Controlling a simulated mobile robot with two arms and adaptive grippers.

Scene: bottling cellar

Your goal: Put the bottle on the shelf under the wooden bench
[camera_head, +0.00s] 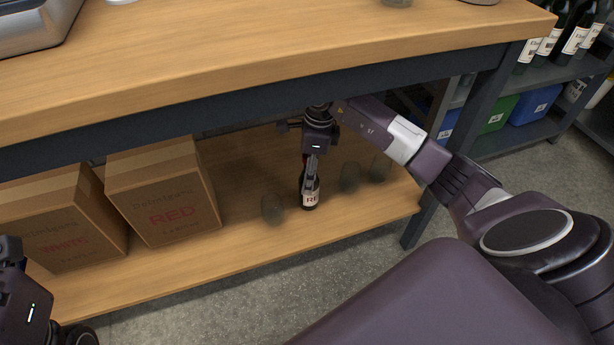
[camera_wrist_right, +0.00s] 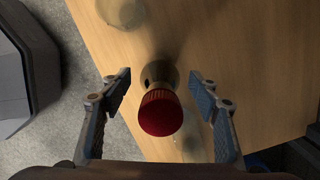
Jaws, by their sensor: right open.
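The bottle (camera_head: 310,193) is dark with a pale label and stands upright on the lower wooden shelf (camera_head: 240,240) under the wooden bench (camera_head: 250,55). In the right wrist view its red cap (camera_wrist_right: 161,112) lies between the two open fingers of my right gripper (camera_wrist_right: 160,110), with a gap on each side. In the head view my right gripper (camera_head: 311,165) points down at the bottle's top and partly hides its neck. My left arm shows at the lower left edge of the head view; its fingers cannot be made out.
Two cardboard boxes, one marked white (camera_head: 66,225) and one marked red (camera_head: 163,200), stand on the shelf's left part. Several dark round glass-like items (camera_head: 272,208) stand around the bottle. The bench's leg (camera_head: 424,215) is at right. A rack with bottles (camera_head: 548,48) stands behind.

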